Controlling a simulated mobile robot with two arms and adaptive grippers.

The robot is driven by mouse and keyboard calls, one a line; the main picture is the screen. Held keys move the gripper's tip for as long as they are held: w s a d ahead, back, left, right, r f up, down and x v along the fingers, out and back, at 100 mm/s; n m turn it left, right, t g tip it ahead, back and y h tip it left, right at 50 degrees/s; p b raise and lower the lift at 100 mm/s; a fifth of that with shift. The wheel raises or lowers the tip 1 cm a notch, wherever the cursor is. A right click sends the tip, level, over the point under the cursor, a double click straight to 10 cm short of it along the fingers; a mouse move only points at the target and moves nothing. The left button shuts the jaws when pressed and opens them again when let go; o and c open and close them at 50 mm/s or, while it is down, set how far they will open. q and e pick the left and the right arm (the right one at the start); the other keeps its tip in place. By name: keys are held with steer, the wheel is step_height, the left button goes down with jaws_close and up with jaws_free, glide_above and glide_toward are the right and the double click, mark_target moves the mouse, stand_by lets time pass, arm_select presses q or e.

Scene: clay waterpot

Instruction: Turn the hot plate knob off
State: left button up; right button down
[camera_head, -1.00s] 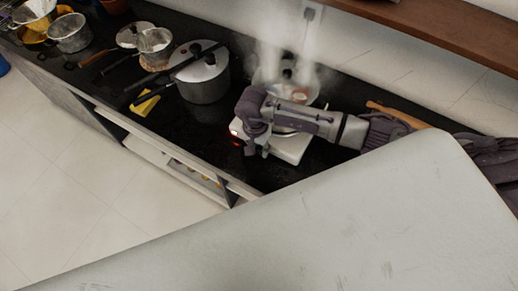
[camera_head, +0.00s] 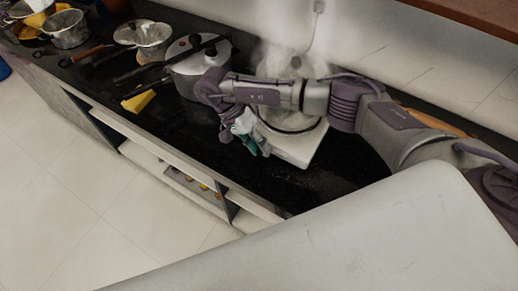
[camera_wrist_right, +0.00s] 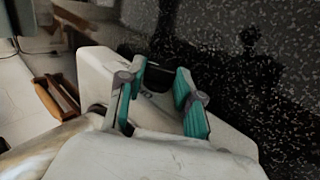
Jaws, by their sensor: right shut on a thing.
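The white hot plate (camera_head: 298,152) sits on the black counter with a steaming pot on it, partly hidden behind my right arm. My right gripper (camera_head: 249,146) is at the hot plate's front left side in the head view. In the right wrist view, the teal fingers of my right gripper (camera_wrist_right: 160,92) stand on either side of a dark knob (camera_wrist_right: 156,78) on the white hot plate (camera_wrist_right: 92,68). The gripper is shut on the knob. The knob's marks and setting are not readable. My left gripper is not in view.
A large lidded pot (camera_head: 188,72) stands left of the hot plate, close to my right arm. Bare counter (camera_head: 275,186) shows in front of the hot plate.

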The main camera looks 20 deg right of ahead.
stand_by(0.3)
steer(key=c, duration=0.8)
jaws_free()
steer(key=shift+o, duration=0.2)
steer(key=v, duration=1.2)
